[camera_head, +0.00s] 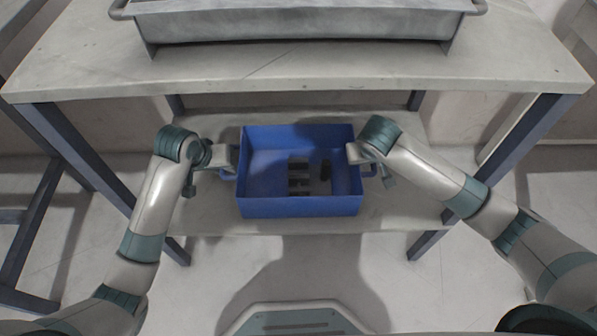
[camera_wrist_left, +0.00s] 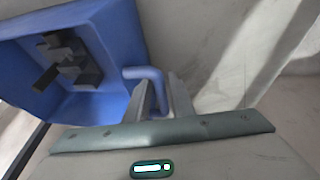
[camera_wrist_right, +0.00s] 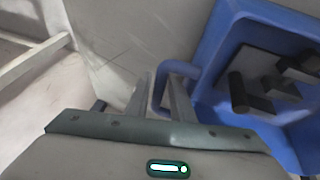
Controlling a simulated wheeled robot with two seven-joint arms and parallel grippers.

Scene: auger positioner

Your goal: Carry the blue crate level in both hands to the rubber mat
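The blue crate (camera_head: 300,206) is over the lower shelf of the table, upright and roughly level. I cannot tell whether it rests on the shelf. Several dark blocks (camera_head: 299,178) and a dark cylinder (camera_head: 326,170) lie inside. My left gripper (camera_head: 226,166) is at the crate's left handle; the left wrist view shows the handle (camera_wrist_left: 160,88) between its close-set fingers. My right gripper (camera_head: 362,160) is at the right handle, with that handle (camera_wrist_right: 161,92) between its fingers in the right wrist view. I see no rubber mat.
The table top (camera_head: 290,78) overhangs behind the crate and carries a grey metal tray (camera_head: 300,26). Dark blue table legs (camera_head: 75,150) (camera_head: 520,130) stand left and right. The lower shelf (camera_head: 410,215) has bare room beside the crate. Floor is clear in front.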

